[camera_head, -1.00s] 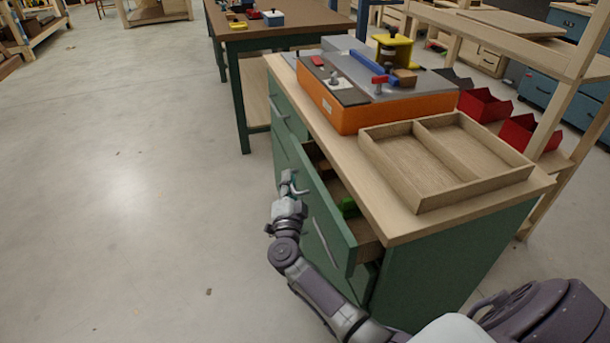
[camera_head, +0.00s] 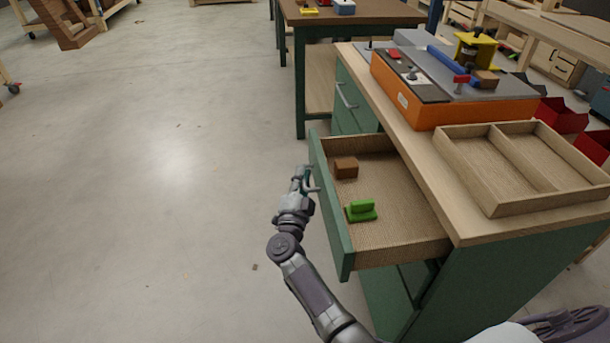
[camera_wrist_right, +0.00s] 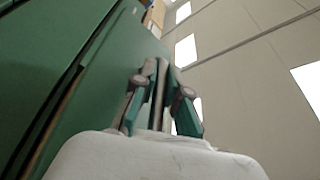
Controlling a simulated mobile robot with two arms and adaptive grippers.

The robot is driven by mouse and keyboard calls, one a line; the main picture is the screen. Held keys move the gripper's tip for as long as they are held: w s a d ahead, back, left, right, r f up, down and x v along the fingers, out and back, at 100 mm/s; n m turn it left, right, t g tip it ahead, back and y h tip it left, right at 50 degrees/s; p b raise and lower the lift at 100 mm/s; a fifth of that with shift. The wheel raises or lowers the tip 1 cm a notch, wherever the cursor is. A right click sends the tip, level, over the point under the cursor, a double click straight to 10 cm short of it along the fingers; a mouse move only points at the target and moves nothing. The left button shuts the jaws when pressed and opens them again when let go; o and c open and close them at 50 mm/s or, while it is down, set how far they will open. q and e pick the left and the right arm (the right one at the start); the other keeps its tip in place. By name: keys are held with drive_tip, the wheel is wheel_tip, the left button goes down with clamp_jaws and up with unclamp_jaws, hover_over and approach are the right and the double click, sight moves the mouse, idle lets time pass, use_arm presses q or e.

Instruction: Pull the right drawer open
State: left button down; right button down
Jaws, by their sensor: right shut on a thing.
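The right drawer (camera_head: 333,212) of the green cabinet is pulled well out, with its green front facing left and its woven-look floor showing. My right gripper (camera_head: 304,180) is at the outer face of the drawer front, shut on the drawer handle (camera_head: 312,182). In the right wrist view the gripper's fingers (camera_wrist_right: 160,90) are close together beside the green drawer front (camera_wrist_right: 70,60); the handle is mostly hidden there. A brown block (camera_head: 346,167) and a green piece (camera_head: 361,210) lie in the drawer. My left gripper is not in view.
A wooden two-compartment tray (camera_head: 520,165) and an orange-sided machine (camera_head: 430,95) stand on the cabinet top (camera_head: 415,145). The left drawer (camera_head: 350,105) is closed. The floor (camera_head: 150,200) left of the cabinet is clear.

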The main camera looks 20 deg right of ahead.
drive_tip(key=c, duration=1.2)
unclamp_jaws()
